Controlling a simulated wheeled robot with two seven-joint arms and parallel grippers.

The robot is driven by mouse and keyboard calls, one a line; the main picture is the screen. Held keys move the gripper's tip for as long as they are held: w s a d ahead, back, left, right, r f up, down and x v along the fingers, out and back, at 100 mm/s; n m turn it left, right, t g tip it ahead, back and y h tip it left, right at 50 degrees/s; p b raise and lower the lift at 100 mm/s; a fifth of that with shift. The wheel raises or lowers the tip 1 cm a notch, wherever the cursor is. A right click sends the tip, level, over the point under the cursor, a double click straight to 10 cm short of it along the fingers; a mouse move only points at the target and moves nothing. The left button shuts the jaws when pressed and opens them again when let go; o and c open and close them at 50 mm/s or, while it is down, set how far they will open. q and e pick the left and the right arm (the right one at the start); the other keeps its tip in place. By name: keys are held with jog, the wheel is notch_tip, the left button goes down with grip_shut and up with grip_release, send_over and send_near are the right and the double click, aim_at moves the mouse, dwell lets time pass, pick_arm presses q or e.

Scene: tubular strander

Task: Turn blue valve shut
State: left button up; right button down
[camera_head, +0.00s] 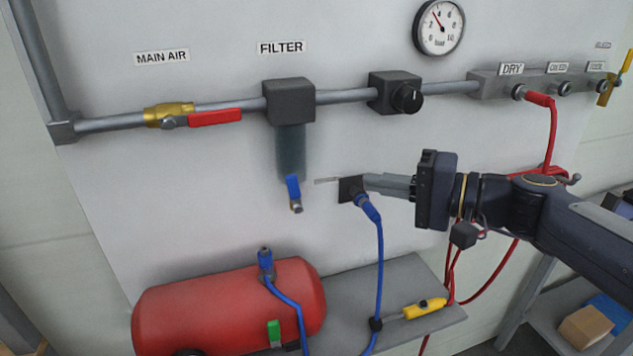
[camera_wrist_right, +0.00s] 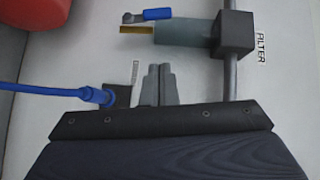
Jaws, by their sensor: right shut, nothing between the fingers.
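The blue valve (camera_head: 293,188) is a small blue lever on a metal drain fitting under the clear bowl of the filter (camera_head: 289,100). Its lever runs roughly in line with the drain, pointing up along the bowl. In the right wrist view the blue lever (camera_wrist_right: 157,14) lies at the top, beside the brass drain stub. My right gripper (camera_head: 368,182) reaches in from the right, to the right of the valve and apart from it. Its fingers (camera_wrist_right: 160,72) are together and empty, near a blue hose connector. My left gripper is not in view.
A blue hose (camera_head: 379,260) hangs from a dark wall socket (camera_head: 351,189) by my right fingertips. A red tank (camera_head: 229,308) stands below. A red-handled valve (camera_head: 214,118) and a regulator (camera_head: 396,93) sit on the pipe.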

aim_at(298, 182)
jog(key=x, duration=0.3)
jog(key=s+x, duration=0.1)
jog(key=x, duration=0.1)
jog(key=s+a+p+x, duration=0.1)
jog(key=x, duration=0.2)
jog(key=shift+w+a+f, duration=0.2)
jog(key=shift+a+f, duration=0.05)
jog(key=shift+a, duration=0.05)
jog(key=shift+s+a+f, duration=0.1)
jog(key=shift+s+a, duration=0.05)
jog(key=shift+a, duration=0.25)
jog(key=shift+s+a+b, duration=0.1)
jog(key=shift+a+b, duration=0.2)
jog(key=shift+b, duration=0.3)
jog(key=shift+r, duration=0.2)
